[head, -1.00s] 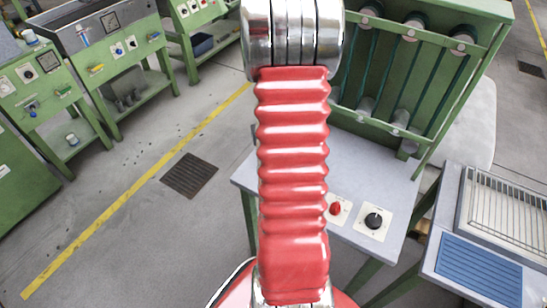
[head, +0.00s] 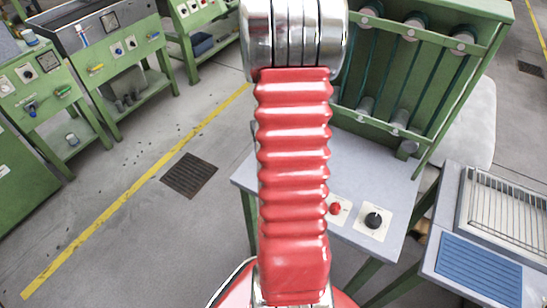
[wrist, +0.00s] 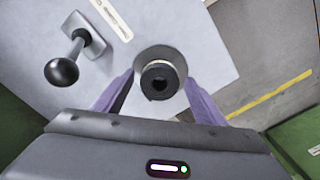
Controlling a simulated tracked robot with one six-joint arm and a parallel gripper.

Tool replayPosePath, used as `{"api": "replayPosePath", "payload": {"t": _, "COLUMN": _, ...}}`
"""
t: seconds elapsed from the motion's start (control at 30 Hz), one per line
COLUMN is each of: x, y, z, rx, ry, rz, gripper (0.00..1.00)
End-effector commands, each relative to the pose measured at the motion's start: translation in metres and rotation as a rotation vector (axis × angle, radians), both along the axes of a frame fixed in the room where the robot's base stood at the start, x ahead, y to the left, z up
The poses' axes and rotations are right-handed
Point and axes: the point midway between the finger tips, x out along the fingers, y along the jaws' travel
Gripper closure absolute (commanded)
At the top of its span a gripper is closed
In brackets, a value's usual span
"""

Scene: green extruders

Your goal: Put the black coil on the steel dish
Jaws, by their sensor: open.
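In the wrist view, the black coil (wrist: 158,82) shows end-on as a dark ring with a hole and a paler band behind it. A round grey disc, seemingly the steel dish (wrist: 144,56), shows around the coil's far side. The coil appears to be on or just above the dish; I cannot tell whether they touch. My gripper (wrist: 160,76) is open, with one purple finger on each side of the coil and visible gaps between. In the head view my red arm hides the gripper, coil and dish.
A lever with a black ball knob (wrist: 62,71) stands left of the dish on the pale bench top (wrist: 220,60). In the head view, a green rack (head: 440,60) rises behind the bench (head: 375,170), with a red knob and black knob (head: 373,219) at its front.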

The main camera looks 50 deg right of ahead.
Motion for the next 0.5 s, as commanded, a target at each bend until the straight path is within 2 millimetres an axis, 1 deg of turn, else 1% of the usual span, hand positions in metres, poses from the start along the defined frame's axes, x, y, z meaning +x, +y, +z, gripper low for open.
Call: {"api": "replayPosePath", "payload": {"t": 0.5, "x": 0.000, "y": 0.000, "z": 0.086, "rx": -0.003, "ry": -0.002, "rz": 0.000, "gripper": 0.35}}
